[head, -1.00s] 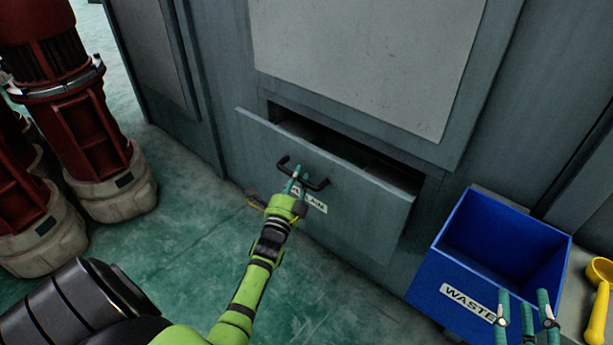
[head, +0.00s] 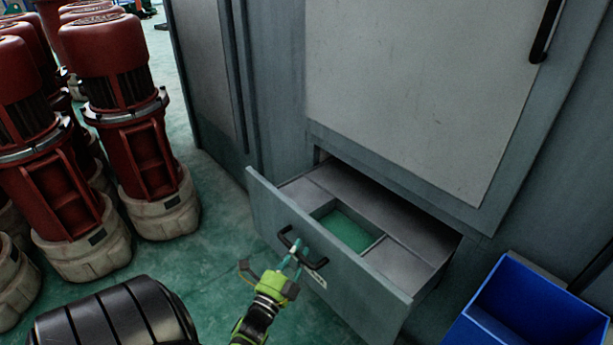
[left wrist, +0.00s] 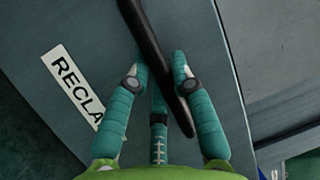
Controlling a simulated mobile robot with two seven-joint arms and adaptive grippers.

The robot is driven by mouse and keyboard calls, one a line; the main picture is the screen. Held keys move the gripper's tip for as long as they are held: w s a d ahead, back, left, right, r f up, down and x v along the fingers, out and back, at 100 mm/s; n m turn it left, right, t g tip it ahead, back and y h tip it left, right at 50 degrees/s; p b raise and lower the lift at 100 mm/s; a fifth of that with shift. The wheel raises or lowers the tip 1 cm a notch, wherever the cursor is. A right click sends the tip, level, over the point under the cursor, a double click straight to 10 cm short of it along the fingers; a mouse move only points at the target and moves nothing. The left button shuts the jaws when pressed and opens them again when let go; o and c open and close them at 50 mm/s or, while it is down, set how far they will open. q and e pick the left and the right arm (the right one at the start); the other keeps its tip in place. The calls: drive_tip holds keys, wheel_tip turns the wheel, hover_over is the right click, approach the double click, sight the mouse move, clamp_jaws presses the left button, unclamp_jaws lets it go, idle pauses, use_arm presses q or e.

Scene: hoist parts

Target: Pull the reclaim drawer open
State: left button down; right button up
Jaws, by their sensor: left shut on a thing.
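The grey reclaim drawer (head: 338,262) stands well out of the cabinet in the head view. Its inside shows a grey top with a square green-floored recess (head: 347,230). My left gripper (head: 294,254) is shut on the black drawer handle (head: 287,238) at the front. In the left wrist view the teal fingers of the left gripper (left wrist: 158,85) lie on both sides of the handle (left wrist: 158,60). A white label (left wrist: 72,85) reading "RECLA" shows on the drawer front there, its end hidden by a finger. My right gripper is out of view.
A blue bin (head: 530,310) stands right of the drawer, close to the cabinet. Several red motors on pale bases (head: 130,130) stand on the floor at the left. Green floor (head: 215,240) is clear between them and the drawer.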

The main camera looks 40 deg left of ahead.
use_arm(q)
drive_tip(key=shift+s+a+p, duration=0.15)
drive_tip(key=shift+s+p, duration=0.15)
drive_tip(key=shift+s, duration=1.05)
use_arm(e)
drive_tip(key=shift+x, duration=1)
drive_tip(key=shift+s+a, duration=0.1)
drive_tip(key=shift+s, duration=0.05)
use_arm(q)
drive_tip(key=c, duration=1.3)
unclamp_jaws()
drive_tip(key=v, duration=1.2)
